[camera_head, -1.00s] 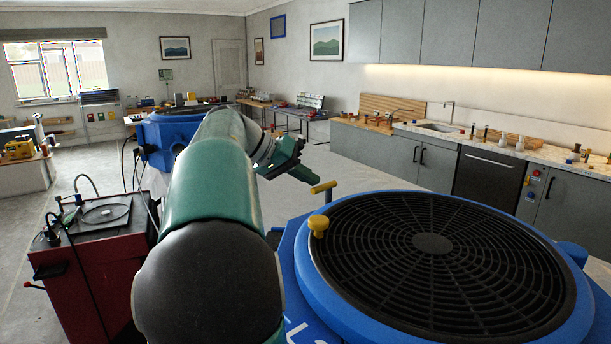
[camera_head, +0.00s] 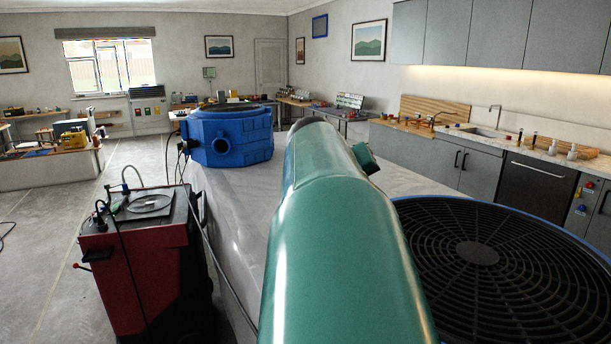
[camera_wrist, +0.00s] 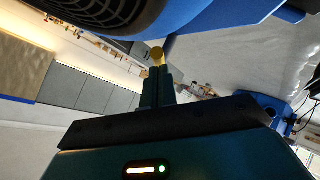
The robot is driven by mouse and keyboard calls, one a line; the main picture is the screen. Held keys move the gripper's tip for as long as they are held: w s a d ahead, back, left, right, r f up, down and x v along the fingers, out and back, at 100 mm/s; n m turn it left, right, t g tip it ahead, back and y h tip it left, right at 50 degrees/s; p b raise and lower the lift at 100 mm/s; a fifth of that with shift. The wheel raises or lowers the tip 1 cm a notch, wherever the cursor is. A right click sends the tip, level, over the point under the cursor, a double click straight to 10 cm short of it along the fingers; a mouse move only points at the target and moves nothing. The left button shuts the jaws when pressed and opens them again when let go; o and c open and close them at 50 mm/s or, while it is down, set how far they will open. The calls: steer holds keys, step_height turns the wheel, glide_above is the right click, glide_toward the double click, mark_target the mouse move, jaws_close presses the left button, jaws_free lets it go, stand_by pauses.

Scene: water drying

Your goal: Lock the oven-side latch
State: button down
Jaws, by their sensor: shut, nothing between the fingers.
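In the wrist view, my gripper (camera_wrist: 159,78) shows its two narrow fingers shut together, with nothing between them. A yellow round knob (camera_wrist: 157,54), seemingly the latch, appears just beyond the fingertips beside the blue oven body (camera_wrist: 222,20). I cannot tell whether the fingertips touch it. In the head view, the blue oven's black round grille (camera_head: 480,255) fills the lower right. My green arm covers its left side there, hiding the yellow latch and my fingers.
A red cart (camera_head: 140,260) with black hoses stands at the left. A second blue octagonal machine (camera_head: 228,140) stands farther back. Grey cabinets (camera_head: 470,168) and a dark dishwasher (camera_head: 535,193) line the right wall. Open floor lies at the left.

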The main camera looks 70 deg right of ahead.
steer(key=shift+s+a+n+t, duration=0.1)
steer(key=shift+s+n+t, duration=0.3)
steer(key=shift+s+t, duration=0.15)
steer(key=shift+s+n+t, duration=0.25)
steer(key=shift+n+t, duration=0.4)
steer(key=shift+n, duration=0.15)
steer(key=shift+s+d, duration=0.25)
steer(key=shift+s, duration=0.55)
steer(key=shift+w+d, duration=0.5)
steer(key=shift+d, duration=0.2)
steer(key=shift+r, duration=0.1)
